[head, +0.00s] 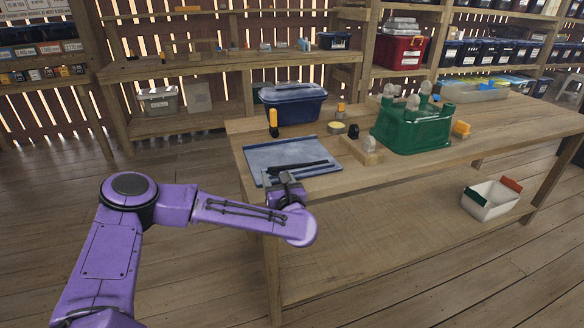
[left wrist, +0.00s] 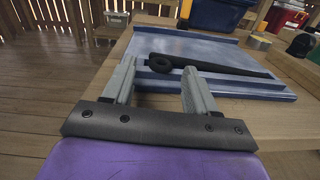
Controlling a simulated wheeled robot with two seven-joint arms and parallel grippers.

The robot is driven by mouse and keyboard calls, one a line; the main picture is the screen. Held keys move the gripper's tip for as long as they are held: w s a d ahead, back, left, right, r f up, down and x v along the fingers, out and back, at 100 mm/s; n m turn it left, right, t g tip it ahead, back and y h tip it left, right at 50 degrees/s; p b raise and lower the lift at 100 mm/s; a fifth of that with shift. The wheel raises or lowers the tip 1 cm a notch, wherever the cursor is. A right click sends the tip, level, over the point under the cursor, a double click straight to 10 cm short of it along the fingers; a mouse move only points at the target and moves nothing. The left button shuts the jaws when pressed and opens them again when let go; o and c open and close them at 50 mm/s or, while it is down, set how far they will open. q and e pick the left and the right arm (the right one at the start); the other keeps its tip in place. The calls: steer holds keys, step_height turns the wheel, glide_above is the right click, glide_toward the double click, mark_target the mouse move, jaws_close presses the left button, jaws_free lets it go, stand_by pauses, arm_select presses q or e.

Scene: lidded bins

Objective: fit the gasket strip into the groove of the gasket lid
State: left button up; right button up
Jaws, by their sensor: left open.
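The gasket lid (head: 277,153) is a flat blue-grey panel with a raised rim, lying at the left end of the wooden table. The gasket strip (head: 312,167) is black and lies across the near part of the lid. In the left wrist view the strip (left wrist: 215,68) has a rounded, ring-like end at its left and runs right across the lid (left wrist: 190,45). My left gripper (head: 287,177) is at the lid's near edge. Its fingers (left wrist: 158,74) are apart and empty, with the strip's rounded end just beyond them. I cannot tell whether any strip sits in the groove.
A blue lidded bin (head: 292,103) and an orange-handled tool (head: 273,122) stand behind the lid. A green crate (head: 412,130) and a wooden block with a knob (head: 362,150) stand to the right. A white bin (head: 490,200) is on the lower shelf. The table's front edge is near my gripper.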

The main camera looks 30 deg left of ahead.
arm_select(q)
steer(key=shift+d, duration=0.1)
jaws_close()
steer(key=shift+r, duration=0.1)
